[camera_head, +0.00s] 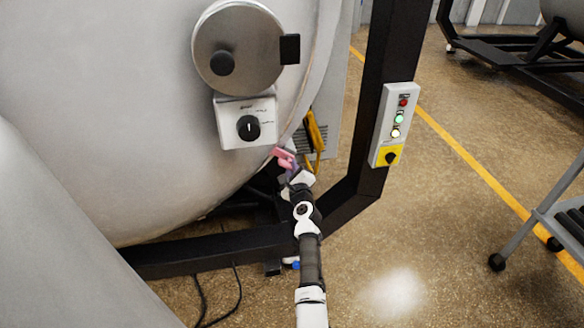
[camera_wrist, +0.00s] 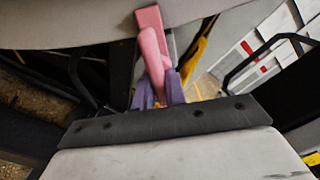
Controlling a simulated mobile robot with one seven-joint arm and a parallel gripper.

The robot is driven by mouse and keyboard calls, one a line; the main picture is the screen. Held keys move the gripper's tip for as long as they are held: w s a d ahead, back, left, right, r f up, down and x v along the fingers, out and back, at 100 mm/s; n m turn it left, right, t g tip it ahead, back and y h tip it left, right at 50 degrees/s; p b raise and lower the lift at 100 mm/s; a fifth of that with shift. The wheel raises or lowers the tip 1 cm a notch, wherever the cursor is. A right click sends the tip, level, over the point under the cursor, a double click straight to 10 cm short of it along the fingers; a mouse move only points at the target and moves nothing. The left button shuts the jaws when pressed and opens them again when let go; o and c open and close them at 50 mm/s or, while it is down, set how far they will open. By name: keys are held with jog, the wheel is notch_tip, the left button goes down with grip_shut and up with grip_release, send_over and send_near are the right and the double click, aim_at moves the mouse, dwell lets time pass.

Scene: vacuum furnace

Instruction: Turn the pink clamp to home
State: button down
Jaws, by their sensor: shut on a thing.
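The pink clamp (camera_head: 284,156) sits on the lower right rim of the large grey furnace door, below the black knob panel. In the wrist view the pink clamp (camera_wrist: 152,50) stands against the pale rim, with its lower end between purple fingertips. My gripper (camera_head: 291,172) reaches up to it from below. In the wrist view my gripper (camera_wrist: 158,90) is shut on the clamp's lower part. The fingertips hide the part of the clamp between them.
A yellow device (camera_head: 315,130) hangs just right of the clamp. A black frame post (camera_head: 385,70) with a button box (camera_head: 394,125) stands further right. A black frame beam (camera_head: 210,252) runs below the furnace. A grey cart (camera_head: 560,215) stands at the right edge.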

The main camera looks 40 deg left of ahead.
dwell(0.5)
jog(key=c, duration=1.4)
grip_release()
jog(key=shift+c, duration=0.2)
jog(key=shift+s+d, duration=0.1)
jog(key=p+v, duration=0.1)
jog(key=v, duration=1.2)
jog(key=shift+s+d+p, duration=0.2)
jog(key=shift+d+p, duration=0.05)
jog(key=shift+p, duration=0.05)
